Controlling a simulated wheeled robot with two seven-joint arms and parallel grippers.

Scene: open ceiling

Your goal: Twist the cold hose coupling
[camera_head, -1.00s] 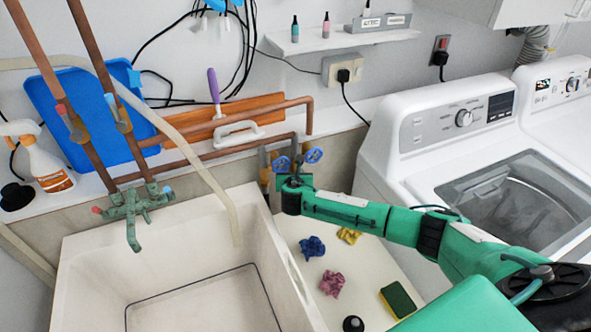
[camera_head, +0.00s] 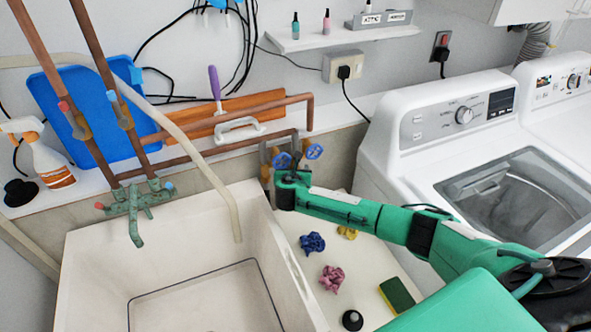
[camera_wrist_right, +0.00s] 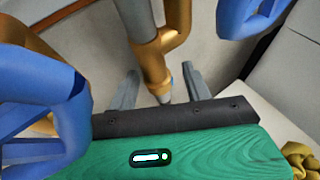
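Two blue valve wheels (camera_head: 314,152) sit on brass fittings at the wall behind the sink's right side. In the right wrist view, one blue wheel (camera_wrist_right: 35,105) is close at left and another (camera_wrist_right: 250,15) is at top right. I cannot tell which part is the cold hose coupling. My right gripper (camera_wrist_right: 160,85) is open, its two grey fingers on either side of the fitting's lower end, with visible gaps. In the head view, my gripper hides the lower fittings. My left gripper is out of view.
A white sink (camera_head: 285,255) with a green faucet (camera_head: 137,205) lies left of my right arm. The washer (camera_head: 425,130) stands to the right. Blue, pink and yellow cloths (camera_head: 332,279) and a sponge (camera_head: 397,295) lie on the pale surface beside the sink.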

